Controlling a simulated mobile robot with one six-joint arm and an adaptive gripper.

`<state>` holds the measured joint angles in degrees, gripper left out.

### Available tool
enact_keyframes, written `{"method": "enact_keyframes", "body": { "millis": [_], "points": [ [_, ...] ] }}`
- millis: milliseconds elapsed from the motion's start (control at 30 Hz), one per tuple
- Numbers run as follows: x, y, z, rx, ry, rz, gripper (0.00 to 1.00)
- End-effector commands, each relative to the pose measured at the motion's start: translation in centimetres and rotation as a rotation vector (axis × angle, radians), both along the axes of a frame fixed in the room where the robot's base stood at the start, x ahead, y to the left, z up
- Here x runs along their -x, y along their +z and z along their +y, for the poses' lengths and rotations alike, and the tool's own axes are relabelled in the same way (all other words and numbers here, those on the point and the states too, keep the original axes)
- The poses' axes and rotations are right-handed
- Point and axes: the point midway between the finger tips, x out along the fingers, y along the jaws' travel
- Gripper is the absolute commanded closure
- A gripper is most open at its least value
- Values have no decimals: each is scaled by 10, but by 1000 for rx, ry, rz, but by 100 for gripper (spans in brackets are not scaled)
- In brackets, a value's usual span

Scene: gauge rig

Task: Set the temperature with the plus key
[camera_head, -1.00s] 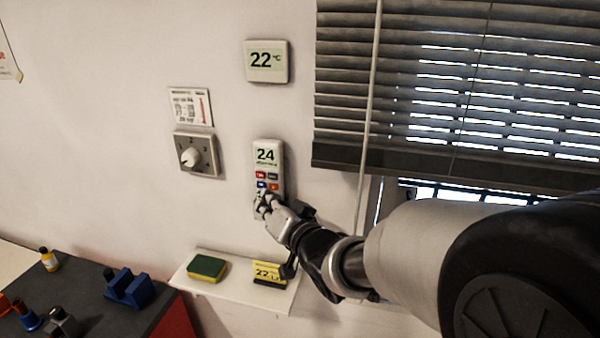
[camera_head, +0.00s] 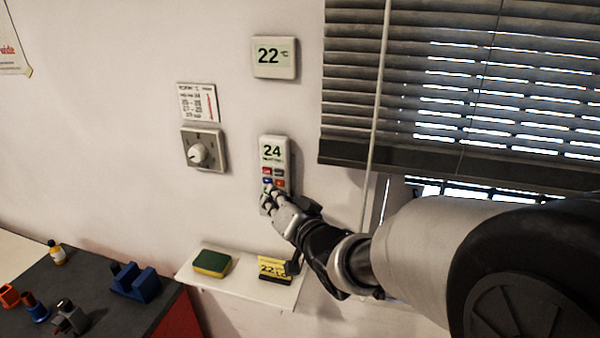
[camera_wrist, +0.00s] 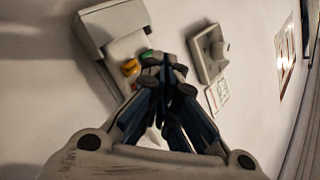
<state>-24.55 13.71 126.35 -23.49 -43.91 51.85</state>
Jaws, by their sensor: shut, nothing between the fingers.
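A pale handset (camera_head: 274,152) is mounted upright on the wall. Its screen reads 24, with red, grey, blue and orange keys below. A square wall display (camera_head: 275,57) above it reads 22 °C. My gripper (camera_head: 268,192) is shut and empty, its fingertips at the handset's lower keys and covering part of them. Contact cannot be told. In the wrist view the shut fingertips (camera_wrist: 166,65) lie beside a yellow key (camera_wrist: 131,67) and a green key (camera_wrist: 147,55). No plus sign is legible. A yellow card (camera_head: 274,268) reading 22 stands on the shelf.
A rotary dial (camera_head: 199,152) and a chart (camera_head: 198,102) are left of the handset. A white shelf (camera_head: 236,286) below carries a sponge (camera_head: 212,263). Blinds (camera_head: 440,90) and their rod (camera_head: 378,100) are to the right. A dark bench (camera_head: 95,290) is lower left.

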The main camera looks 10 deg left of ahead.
Motion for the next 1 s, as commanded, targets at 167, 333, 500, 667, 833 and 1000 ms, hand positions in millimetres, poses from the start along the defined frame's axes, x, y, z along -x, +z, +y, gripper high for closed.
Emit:
{"method": "enact_keyframes", "body": {
  "millis": [167, 333, 500, 667, 833, 1000],
  "points": [
    [0, 0, 0, 0, 0, 0, 100],
    [-2, 0, 0, 0, 0, 0, 100],
    [-8, 0, -1, 0, -1, 1, 100],
    [-9, 0, -1, 0, 0, 0, 100],
    [-9, 0, -1, 0, 0, 0, 100],
    [-10, 0, -1, 0, 0, 0, 100]
  ]
}}
